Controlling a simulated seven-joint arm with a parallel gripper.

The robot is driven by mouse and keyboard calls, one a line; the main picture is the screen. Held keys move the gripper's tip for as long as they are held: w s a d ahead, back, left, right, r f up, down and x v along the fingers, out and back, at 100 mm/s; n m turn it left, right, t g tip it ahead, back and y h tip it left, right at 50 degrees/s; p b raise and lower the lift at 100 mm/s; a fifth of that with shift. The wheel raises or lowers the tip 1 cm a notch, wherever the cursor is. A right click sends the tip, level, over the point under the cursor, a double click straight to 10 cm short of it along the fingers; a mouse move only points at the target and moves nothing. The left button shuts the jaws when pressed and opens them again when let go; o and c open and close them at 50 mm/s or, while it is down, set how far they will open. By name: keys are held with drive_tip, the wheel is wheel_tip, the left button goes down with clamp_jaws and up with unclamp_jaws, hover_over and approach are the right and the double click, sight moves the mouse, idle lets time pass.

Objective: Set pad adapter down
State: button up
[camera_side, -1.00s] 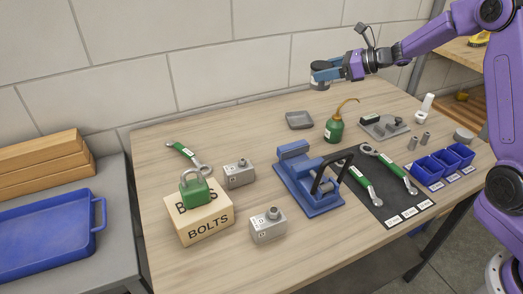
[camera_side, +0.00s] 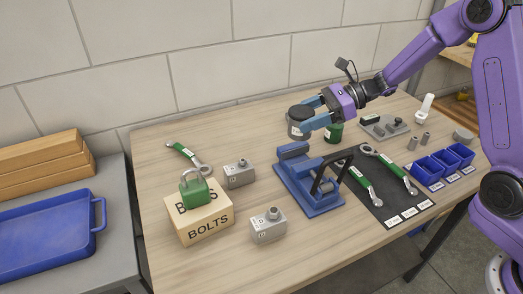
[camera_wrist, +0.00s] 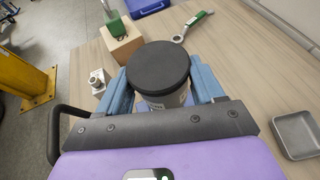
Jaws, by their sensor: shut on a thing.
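The pad adapter, a grey cylinder with a round black top (camera_side: 299,113) and a label on its side, is between the blue fingers of my gripper (camera_side: 317,112). In the wrist view its black top (camera_wrist: 158,67) fills the gap between the fingers of my gripper (camera_wrist: 162,85), which are shut on its sides. It is upright, over the back part of the wooden table (camera_side: 230,137). I cannot tell whether its base touches the table.
The blue clamp fixture (camera_side: 308,180) stands in front, and the green oil can (camera_side: 334,132) is close on the right, partly hidden. A shallow grey tray (camera_wrist: 298,135) lies nearby. Grey blocks (camera_side: 239,174) and the BOLTS box (camera_side: 205,220) stand to the left.

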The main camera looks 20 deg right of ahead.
drive_tip(key=shift+w+f, duration=0.1)
drive_tip(key=shift+f, duration=0.15)
drive_tip(key=shift+w+a+f, duration=0.75)
drive_tip(key=shift+w+f, duration=0.85)
drive_tip(key=shift+w, duration=0.55)
drive_tip(key=shift+w+a+f, duration=0.7)
drive_tip(key=shift+w+f, duration=0.95)
drive_tip(key=shift+w, duration=0.55)
drive_tip(key=shift+w+a+f, duration=0.75)
drive_tip(key=shift+w+f, duration=0.85)
drive_tip(key=shift+w, duration=0.55)
drive_tip(key=shift+w+f, duration=0.1)
drive_tip(key=shift+f, duration=1.5)
drive_tip(key=shift+f, duration=0.1)
drive_tip(key=o, duration=1.2)
drive_tip(key=shift+f, duration=0.15)
drive_tip(key=shift+o, duration=0.2)
